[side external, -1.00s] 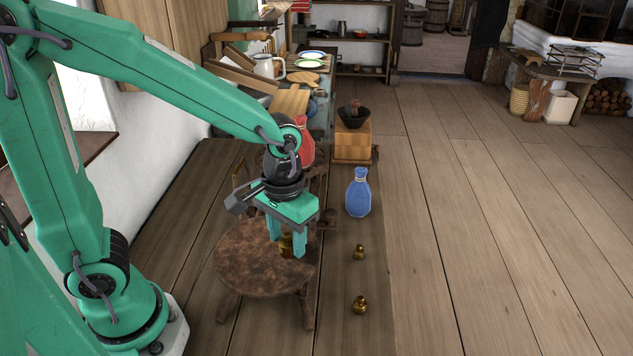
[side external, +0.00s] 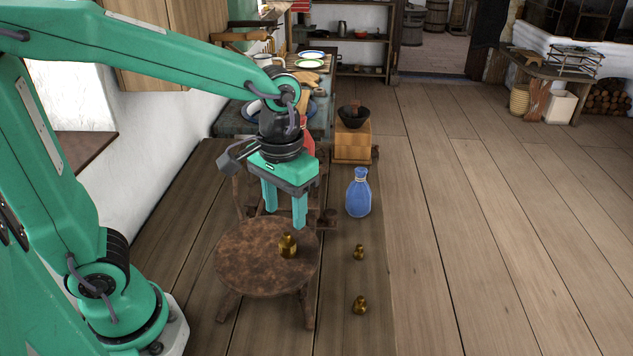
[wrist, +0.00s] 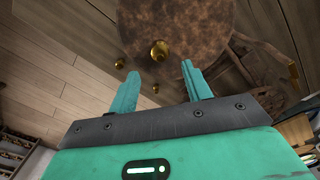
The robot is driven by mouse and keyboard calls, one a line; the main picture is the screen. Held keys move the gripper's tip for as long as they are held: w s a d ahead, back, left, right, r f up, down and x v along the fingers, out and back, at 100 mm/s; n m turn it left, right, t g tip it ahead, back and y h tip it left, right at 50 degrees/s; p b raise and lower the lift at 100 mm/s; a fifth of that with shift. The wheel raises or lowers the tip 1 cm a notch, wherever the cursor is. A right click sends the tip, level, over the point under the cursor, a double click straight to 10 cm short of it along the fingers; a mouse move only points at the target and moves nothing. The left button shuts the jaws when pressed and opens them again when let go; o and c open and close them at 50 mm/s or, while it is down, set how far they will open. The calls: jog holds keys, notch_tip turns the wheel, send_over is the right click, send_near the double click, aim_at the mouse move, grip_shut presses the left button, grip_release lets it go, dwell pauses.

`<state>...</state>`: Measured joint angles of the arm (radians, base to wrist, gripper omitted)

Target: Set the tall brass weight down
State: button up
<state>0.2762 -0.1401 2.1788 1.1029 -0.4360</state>
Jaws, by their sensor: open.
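The tall brass weight (side external: 288,246) stands upright on the round, worn brown seat of a wooden chair (side external: 250,262), near the seat's right side. My gripper (side external: 285,218) is open and empty above the seat, with its fingertips higher than the weight and not touching it. In the wrist view the weight (wrist: 159,50) shows on the seat (wrist: 205,25) beyond the two spread fingers of my gripper (wrist: 156,84).
Two smaller brass weights (side external: 359,252) (side external: 360,305) stand on the dark boards right of the chair. A red bag (side external: 308,138) is partly hidden behind my gripper.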

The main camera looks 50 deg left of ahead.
aim_at(285, 234)
jog(key=shift+r, duration=2.6)
jog(key=shift+s+a, duration=0.1)
jog(key=s+a+m+t, duration=0.1)
jog(key=s+a+t, duration=0.4)
jog(key=a, duration=0.3)
jog(key=shift+s+f+m+t, duration=0.3)
jog(key=shift+s+m, duration=0.1)
jog(key=shift+s, duration=0.15)
jog(key=shift+o, duration=0.3)
jog(key=shift+r, duration=0.1)
